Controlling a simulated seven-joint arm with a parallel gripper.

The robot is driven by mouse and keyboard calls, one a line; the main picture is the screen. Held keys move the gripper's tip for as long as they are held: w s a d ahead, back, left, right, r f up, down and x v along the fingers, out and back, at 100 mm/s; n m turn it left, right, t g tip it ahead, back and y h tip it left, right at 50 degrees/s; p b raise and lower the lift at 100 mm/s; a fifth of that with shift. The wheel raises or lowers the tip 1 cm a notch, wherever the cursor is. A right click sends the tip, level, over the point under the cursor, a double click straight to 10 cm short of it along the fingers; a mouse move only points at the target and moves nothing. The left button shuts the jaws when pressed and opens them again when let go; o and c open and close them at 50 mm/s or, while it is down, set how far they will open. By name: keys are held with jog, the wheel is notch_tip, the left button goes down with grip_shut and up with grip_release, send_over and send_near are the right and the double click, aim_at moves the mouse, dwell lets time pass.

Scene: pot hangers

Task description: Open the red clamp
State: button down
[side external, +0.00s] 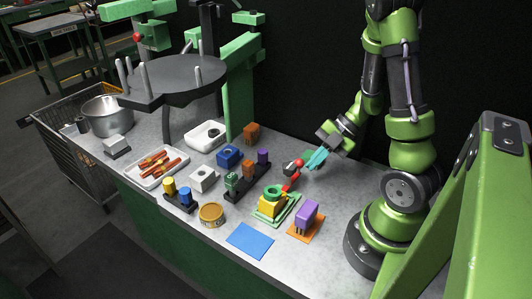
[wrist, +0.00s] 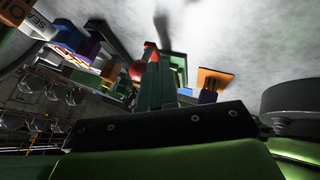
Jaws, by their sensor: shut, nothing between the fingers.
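The red clamp (side external: 291,185) stands at the back edge of a green plate, behind a yellow block with a green ring-shaped top (side external: 271,197). Red round knobs (side external: 299,163) and a dark part show at its upper end. My gripper (side external: 312,163) has teal fingers, shut and empty, pointing down and left just right of the knobs. Whether they touch the knobs I cannot tell. In the wrist view my fingers (wrist: 154,66) show in the centre, with a red ball (wrist: 137,70) just left of them. The lower part of the clamp is hidden there.
A purple block on an orange plate (side external: 306,236) stands front right of the clamp. A dark rack with coloured pegs (side external: 246,180) stands to the left. A blue sheet (side external: 250,240) and round tan tin (side external: 211,214) lie in front. The bench right of the gripper is clear.

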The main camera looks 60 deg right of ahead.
jog(key=shift+w+d+n+g+y, duration=0.15)
jog(key=shift+w+n+g+y, duration=0.2)
jog(key=shift+n, duration=0.45)
